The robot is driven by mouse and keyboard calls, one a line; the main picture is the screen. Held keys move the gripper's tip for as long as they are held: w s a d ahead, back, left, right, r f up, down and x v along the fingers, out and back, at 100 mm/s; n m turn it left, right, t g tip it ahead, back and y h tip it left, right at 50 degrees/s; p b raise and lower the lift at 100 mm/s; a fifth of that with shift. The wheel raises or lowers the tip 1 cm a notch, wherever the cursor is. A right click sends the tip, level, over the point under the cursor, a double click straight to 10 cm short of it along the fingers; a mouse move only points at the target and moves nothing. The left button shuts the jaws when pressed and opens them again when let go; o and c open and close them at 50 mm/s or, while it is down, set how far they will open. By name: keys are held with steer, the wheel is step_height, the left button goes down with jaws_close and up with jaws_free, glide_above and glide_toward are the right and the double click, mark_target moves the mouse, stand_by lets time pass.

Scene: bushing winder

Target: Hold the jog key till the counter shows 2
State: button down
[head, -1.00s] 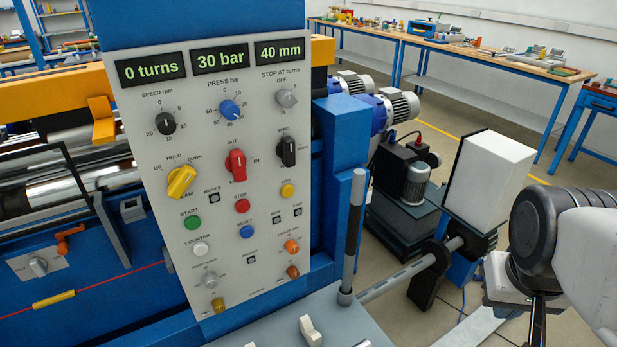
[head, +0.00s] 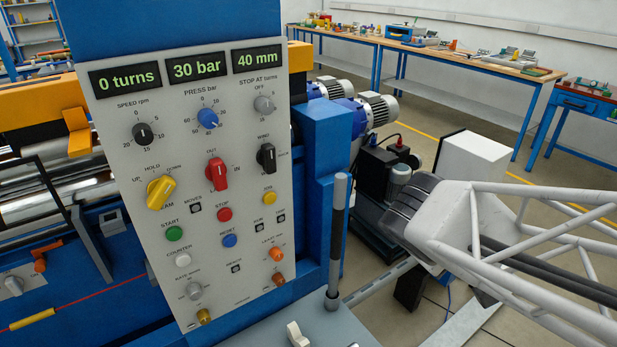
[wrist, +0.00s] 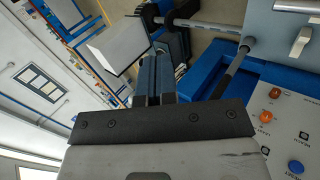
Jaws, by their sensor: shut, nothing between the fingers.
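The jog key (head: 270,198) is a small yellow round button at the right of the grey control panel (head: 140,195). The counter display (head: 125,77) at the panel's top left reads "0 turns". My gripper (wrist: 154,60) shows in the wrist view with its dark fingers together and nothing between them. It points toward the floor and a white box, away from the panel face. In the head view my arm is at the right, clear of the panel; I cannot make out the fingertips there. The jog key is not recognisable in the wrist view.
An upright lever (head: 338,240) with a dark grip stands right of the panel. A white box (head: 470,165) and motors (head: 375,110) stand behind. Red stop (head: 224,214), green start (head: 174,233) and blue reset (head: 229,240) buttons sit near the jog key.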

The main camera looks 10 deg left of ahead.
mark_target(270, 199)
steer(key=w+a+f+n+t, duration=0.2)
steer(key=w+a+n+t, duration=0.5)
steer(key=a, duration=0.6)
steer(key=w+a+f+n+t+y, duration=0.1)
steer(key=a+f+n+y, duration=0.1)
steer(key=a, duration=0.6)
steer(key=w+a+f+n+t+y, duration=0.1)
steer(key=a+f+n+t+y, duration=0.1)
steer(key=a+n+y, duration=0.2)
steer(key=a+n, duration=0.3)
steer(key=a, duration=0.1)
steer(key=shift+a+f+n, duration=0.15)
steer(key=shift+f+n, duration=0.1)
steer(key=shift+n, duration=0.05)
steer(key=shift+w+a, duration=0.1)
steer(key=shift+a, duration=0.05)
steer(key=shift+w+a, duration=2.95)
steer(key=shift+w, duration=0.05)
